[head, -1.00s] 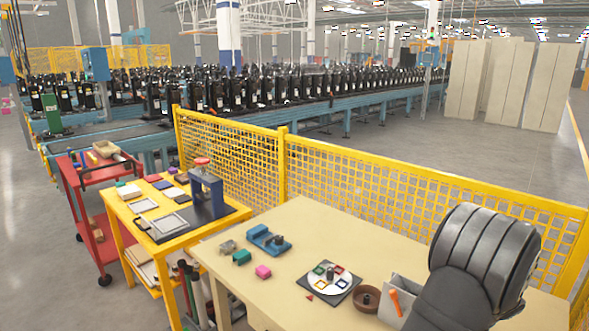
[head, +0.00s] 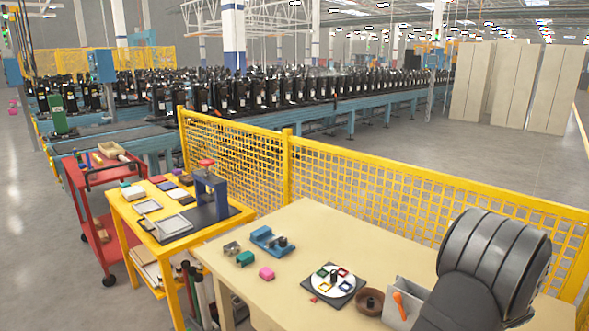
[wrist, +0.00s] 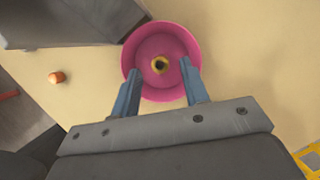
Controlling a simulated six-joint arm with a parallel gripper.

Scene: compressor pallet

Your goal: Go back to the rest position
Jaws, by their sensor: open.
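My gripper (wrist: 162,88) shows in the wrist view with its two blue-grey fingers apart. A round pink dish (wrist: 132,57) lies below and between the fingertips, with a small dark and yellow piece (wrist: 160,65) at its middle. Nothing shows held between the fingers. In the head view my dark arm rises at the right front of the beige table (head: 400,250), and the gripper itself is hidden there. A round brown dish (head: 362,307) stands close to the arm; I cannot tell whether it is the pink one.
A grey box (head: 390,320) with an orange-handled thing (head: 400,303) stands beside my arm. A dark board with a white disc (head: 318,287), a blue fixture (head: 270,240) and small blocks lie further left. A yellow mesh fence (head: 400,205) runs behind the table.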

